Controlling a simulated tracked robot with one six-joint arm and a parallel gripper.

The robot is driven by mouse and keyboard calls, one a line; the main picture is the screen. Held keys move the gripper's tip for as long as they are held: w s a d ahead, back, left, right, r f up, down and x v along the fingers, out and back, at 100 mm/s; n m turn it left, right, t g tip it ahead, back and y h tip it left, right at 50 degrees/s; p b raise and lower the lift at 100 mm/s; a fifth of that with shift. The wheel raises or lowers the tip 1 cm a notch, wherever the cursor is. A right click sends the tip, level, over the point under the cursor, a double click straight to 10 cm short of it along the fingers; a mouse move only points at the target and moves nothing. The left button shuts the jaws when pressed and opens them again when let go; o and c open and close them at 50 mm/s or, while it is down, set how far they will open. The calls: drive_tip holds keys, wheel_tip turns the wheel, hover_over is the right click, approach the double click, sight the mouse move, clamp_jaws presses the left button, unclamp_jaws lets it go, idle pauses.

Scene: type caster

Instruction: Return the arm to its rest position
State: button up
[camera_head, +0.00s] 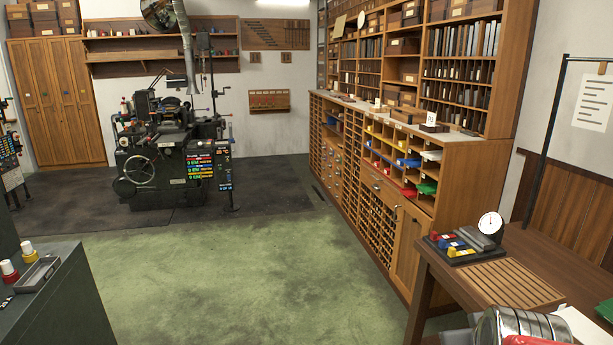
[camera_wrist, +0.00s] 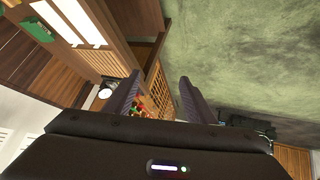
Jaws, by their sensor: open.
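My gripper (camera_wrist: 160,88) shows in the wrist view with its two dark fingers spread apart. No object is held between them. Behind the gap are the wooden cabinet front and the green floor, some way off. The wrist view is tilted, with the wooden table at upper left and the floor at right. My gripper is not recognisable in the head view, so its exact height and distance from the table cannot be told.
In the head view, a wooden table (camera_head: 545,245) at right holds a dial gauge (camera_head: 490,225) and a black tray with coloured blocks (camera_head: 458,247). A shiny metal round thing (camera_head: 520,327) is at the lower right. A dark cabinet (camera_head: 70,310) stands at left. The green floor (camera_head: 230,265) between is clear.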

drive_tip(key=s+a+g+y, duration=0.1)
drive_tip(key=s+a, duration=0.3)
drive_tip(key=a, duration=0.4)
drive_tip(key=s+a+n+g+y, duration=0.1)
drive_tip(key=s+a+y, duration=0.1)
drive_tip(key=s+a, duration=0.3)
drive_tip(key=a, duration=0.3)
drive_tip(key=shift+r, duration=0.1)
drive_tip(key=shift+c, duration=0.4)
